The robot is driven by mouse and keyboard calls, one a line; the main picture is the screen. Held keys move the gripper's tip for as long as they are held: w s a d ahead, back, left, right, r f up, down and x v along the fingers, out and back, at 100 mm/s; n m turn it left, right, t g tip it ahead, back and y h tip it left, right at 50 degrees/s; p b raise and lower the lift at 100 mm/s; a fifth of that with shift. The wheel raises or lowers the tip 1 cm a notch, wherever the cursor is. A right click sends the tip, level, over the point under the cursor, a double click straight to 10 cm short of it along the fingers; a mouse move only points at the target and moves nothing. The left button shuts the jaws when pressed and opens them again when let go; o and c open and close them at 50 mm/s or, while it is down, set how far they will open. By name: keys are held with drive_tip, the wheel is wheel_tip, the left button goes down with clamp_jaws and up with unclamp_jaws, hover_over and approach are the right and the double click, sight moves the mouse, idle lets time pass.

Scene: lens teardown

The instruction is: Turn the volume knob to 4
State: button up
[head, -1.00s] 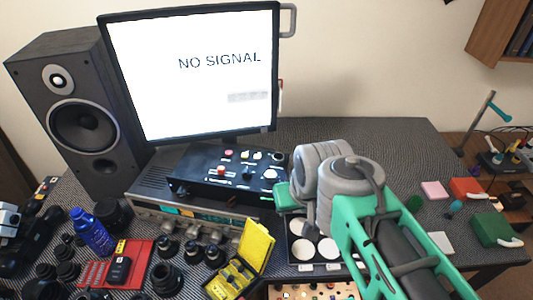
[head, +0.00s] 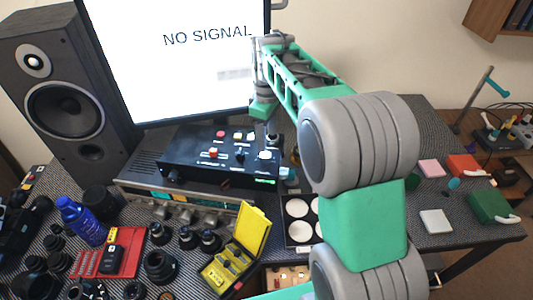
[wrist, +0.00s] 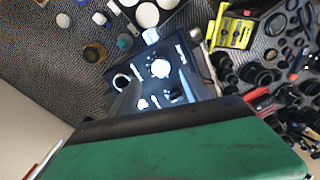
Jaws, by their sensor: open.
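The black control box (head: 205,160) sits on top of a silver receiver below the monitor. On its right end is a white knob (head: 265,155), with a smaller dark knob (head: 240,153) to its left. I cannot read which one is marked volume, nor any setting. My gripper (head: 271,132) hangs just above and behind the box's right end, apart from the white knob. It is open and empty, though its fingers are small and partly hidden. The wrist view shows the box's panel (wrist: 135,85) tilted, with a white knob (wrist: 160,68) on it.
The monitor (head: 180,60) stands close behind the box, near my arm. The receiver (head: 140,192) has its own row of knobs in front. A yellow case (head: 245,245), a red tray (head: 97,262) and several lens parts crowd the front left. A speaker (head: 65,90) stands at left.

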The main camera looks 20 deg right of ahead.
sight(267, 155)
wheel_tip(267, 155, down, 7)
drive_tip(key=shift+f+p, duration=0.2)
drive_tip(key=shift+p, duration=0.55)
drive_tip(key=shift+c, duration=0.4)
clamp_jaws()
